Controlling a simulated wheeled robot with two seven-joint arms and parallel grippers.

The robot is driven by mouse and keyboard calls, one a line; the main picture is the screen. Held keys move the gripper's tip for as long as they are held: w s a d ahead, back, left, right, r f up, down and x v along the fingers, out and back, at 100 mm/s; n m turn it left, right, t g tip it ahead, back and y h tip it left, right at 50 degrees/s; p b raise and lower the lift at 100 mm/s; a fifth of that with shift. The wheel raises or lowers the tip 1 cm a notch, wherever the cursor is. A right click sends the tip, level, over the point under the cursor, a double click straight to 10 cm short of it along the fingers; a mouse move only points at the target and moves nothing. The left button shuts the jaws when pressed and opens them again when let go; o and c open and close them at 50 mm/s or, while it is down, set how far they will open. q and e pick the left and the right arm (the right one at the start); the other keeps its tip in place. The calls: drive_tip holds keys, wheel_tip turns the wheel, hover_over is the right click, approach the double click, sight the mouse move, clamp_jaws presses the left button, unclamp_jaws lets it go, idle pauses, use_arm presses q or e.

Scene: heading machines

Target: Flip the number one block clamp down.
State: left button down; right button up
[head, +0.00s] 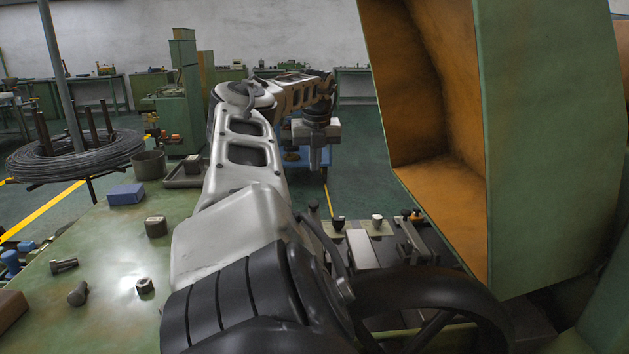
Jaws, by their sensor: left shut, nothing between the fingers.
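Several small clamps and levers sit on the machine bed at lower middle. One has a dark knob (338,223), one a pale knob on a beige plate (376,221), and one is a dark lever pair (412,238) at the right. I cannot tell which is the number one block clamp, as no number is readable. My left arm reaches up from the bottom and bends right. My left gripper (316,163) points down, shut and empty, above and beyond the clamps, apart from them. My forearm hides part of the bed. My right gripper is not in view.
A large open green cover (540,130) with an orange inside stands at the right. A dark handwheel (440,290) is at the bottom. The green table (100,245) at left holds bolts, nuts and a blue block (126,194). A wire coil (75,155) stands beyond.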

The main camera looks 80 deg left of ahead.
use_arm(q)
drive_tip(key=v, duration=0.7)
idle(0.5)
